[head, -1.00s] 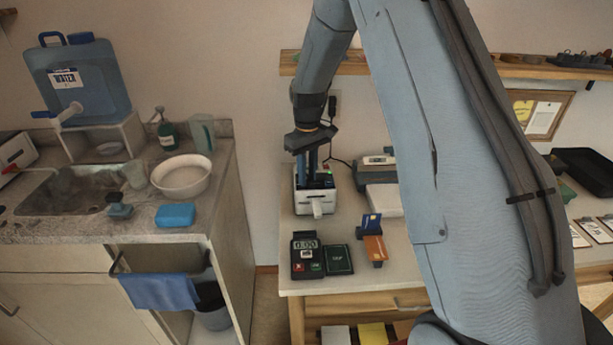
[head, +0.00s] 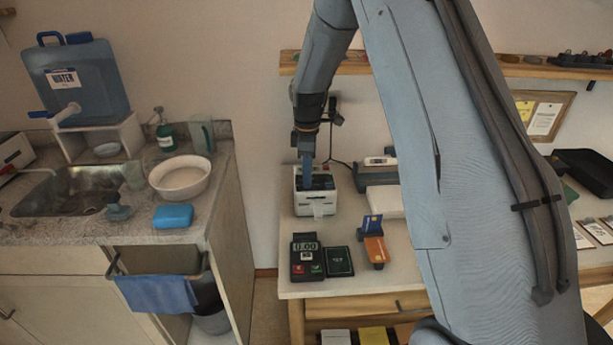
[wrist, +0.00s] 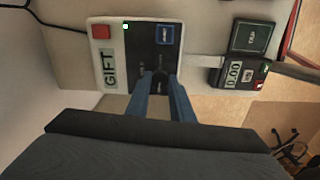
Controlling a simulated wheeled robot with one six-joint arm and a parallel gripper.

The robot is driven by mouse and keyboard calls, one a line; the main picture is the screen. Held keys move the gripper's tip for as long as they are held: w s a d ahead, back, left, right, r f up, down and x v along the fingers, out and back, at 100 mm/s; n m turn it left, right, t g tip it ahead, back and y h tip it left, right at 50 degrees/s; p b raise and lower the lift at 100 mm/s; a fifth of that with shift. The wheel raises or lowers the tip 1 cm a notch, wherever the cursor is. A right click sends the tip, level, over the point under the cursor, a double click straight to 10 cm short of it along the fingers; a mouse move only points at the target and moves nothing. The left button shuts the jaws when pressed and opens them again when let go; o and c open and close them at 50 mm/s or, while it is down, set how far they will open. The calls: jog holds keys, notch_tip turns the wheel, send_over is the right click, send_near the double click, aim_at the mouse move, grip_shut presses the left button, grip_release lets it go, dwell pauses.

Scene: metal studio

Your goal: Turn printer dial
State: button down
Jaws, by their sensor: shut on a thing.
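The printer (head: 318,206) is a small white box with a dark top on the table, below my arm in the head view. In the wrist view, the printer's top (wrist: 106,62) shows a GIFT label, a red button (wrist: 101,31), a small green light and a blue button (wrist: 165,34). My gripper (wrist: 159,80) points down at the dark panel, its blue fingers close together and shut on the dial. The dial is mostly hidden between the fingertips. In the head view my gripper (head: 307,182) reaches the printer's top from above.
A card terminal (head: 306,262) and a dark green pad (head: 339,261) lie in front of the printer. A card holder (head: 375,246) stands to their right. A grey device (head: 378,174) is close to the printer's right. A cable runs behind.

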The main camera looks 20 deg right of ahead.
jog(key=shift+w+n, duration=0.1)
jog(key=shift+n, duration=0.4)
jog(key=shift+r, duration=0.1)
jog(key=c, duration=1.5)
grip_release()
jog(key=shift+c, duration=0.2)
jog(key=shift+r+b, duration=1.1)
jog(key=shift+r, duration=2.75)
